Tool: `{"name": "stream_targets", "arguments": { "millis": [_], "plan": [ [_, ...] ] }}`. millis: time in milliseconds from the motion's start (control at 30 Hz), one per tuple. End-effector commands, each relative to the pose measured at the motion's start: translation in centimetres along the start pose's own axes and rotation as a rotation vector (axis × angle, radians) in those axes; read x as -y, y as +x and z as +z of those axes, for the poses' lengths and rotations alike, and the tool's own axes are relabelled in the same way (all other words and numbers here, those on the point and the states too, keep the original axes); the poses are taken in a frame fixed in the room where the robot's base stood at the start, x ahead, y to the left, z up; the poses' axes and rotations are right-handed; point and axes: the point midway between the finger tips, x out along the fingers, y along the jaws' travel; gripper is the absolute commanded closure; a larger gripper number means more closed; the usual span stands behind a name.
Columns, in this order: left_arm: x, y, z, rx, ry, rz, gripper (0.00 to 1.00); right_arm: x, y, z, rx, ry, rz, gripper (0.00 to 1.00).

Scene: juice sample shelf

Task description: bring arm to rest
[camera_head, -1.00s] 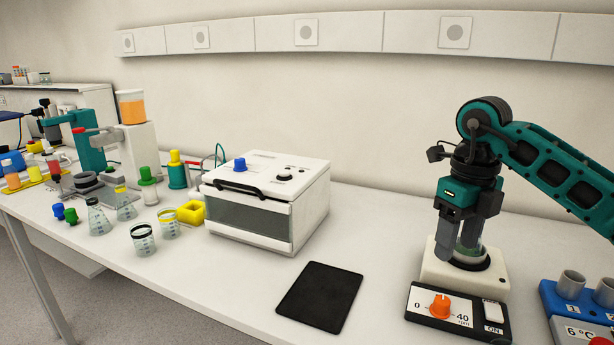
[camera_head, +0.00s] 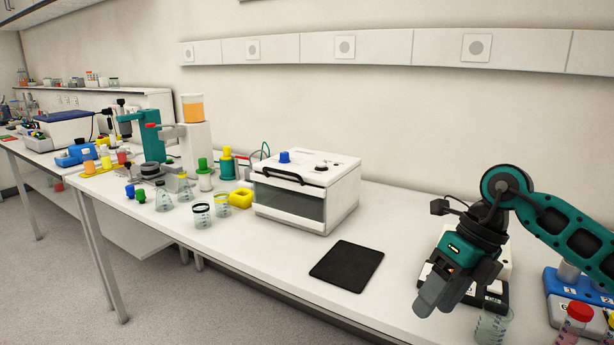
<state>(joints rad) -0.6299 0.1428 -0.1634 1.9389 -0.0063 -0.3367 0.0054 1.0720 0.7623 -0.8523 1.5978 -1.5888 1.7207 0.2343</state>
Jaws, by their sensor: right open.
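My right gripper (camera_head: 447,291) is at the lower right, its arm coming in from the right edge. Its grey fingers are open and point down and to the left, with nothing seen between them. It is in front of the white stirrer with the black control panel (camera_head: 494,301) and hides most of it. I cannot see whether anything stands on the stirrer's plate. My left gripper is not in view.
A clear beaker (camera_head: 493,326) is close to the gripper, lower right. A blue block (camera_head: 563,287) and a red-capped tube (camera_head: 574,322) are at right. A black mat (camera_head: 347,266) and white box (camera_head: 303,195) stand left.

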Motion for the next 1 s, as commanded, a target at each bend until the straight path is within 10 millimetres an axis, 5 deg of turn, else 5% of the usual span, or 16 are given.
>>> {"name": "stream_targets", "arguments": {
  "millis": [200, 333, 467, 567, 767, 867, 1000],
  "plan": [
    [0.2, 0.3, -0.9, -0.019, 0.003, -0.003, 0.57, -9.8, 6.7, 1.3, 0.149, -0.003, 0.524, 0.43],
    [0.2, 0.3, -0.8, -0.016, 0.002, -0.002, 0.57, -14.9, 7.6, 2.1, 0.283, 0.121, 0.880, 0.43],
    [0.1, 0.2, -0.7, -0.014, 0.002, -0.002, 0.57, -17.0, 7.1, 3.1, 0.426, 0.349, 1.197, 0.43],
    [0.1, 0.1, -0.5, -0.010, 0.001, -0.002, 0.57, -16.2, 6.9, 3.7, 0.534, 0.592, 1.400, 0.43],
    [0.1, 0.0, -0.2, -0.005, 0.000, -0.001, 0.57, -9.9, 9.5, 2.7, 0.724, 1.221, 1.651, 0.43],
    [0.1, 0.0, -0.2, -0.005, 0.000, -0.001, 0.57, -5.9, 13.0, 0.1, 0.791, 1.597, 1.683, 0.43],
    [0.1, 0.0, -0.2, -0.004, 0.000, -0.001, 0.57, -1.4, 19.4, -6.0, 0.831, 2.136, 1.611, 0.43]
  ]
}}
